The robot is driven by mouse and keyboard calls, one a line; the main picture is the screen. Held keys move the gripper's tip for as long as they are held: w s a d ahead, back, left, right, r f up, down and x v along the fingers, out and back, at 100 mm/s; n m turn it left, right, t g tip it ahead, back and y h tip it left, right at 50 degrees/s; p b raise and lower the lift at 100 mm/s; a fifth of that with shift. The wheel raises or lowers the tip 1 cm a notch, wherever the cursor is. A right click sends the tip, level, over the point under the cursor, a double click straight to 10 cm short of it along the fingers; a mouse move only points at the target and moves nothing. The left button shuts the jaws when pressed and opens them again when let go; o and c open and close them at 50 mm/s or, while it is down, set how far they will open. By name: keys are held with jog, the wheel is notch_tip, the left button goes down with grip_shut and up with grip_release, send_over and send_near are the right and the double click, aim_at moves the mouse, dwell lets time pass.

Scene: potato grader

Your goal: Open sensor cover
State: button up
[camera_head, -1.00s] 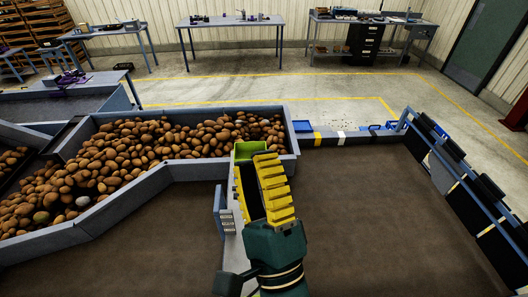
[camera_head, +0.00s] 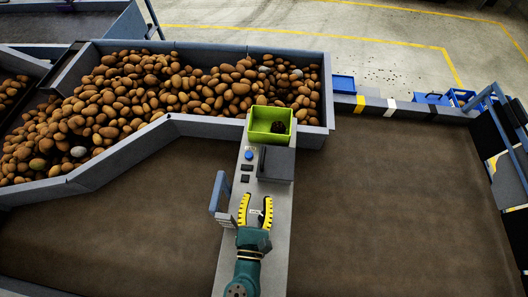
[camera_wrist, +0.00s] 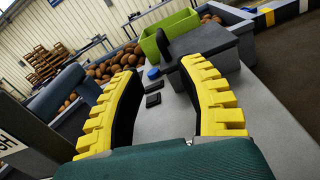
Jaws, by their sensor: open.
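A dark grey box-like cover (camera_head: 276,164) sits on the grey console (camera_head: 262,230), just in front of a green bin. In the wrist view the cover (camera_wrist: 209,48) has a black handle at its left side and looks closed. My gripper (camera_head: 255,203), with yellow toothed fingers, is open and empty above the console, on the near side of the cover and apart from it. In the wrist view the open fingers (camera_wrist: 160,68) frame the console top, with the cover beyond the right fingertip.
A green bin (camera_head: 260,123) holds a dark lump. A blue button (camera_head: 249,155) and black switches (camera_head: 245,173) lie left of the cover. An upright blue-grey panel (camera_head: 219,193) stands close left of my gripper. Potatoes fill the trough (camera_head: 330,90). Brown belts flank the console.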

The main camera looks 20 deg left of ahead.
aim_at(262, 162)
jog(key=p+x, duration=0.1)
jog(key=x, duration=1.3)
jog(key=shift+w, duration=0.1)
jog(key=shift+c, duration=0.2)
grip_shut()
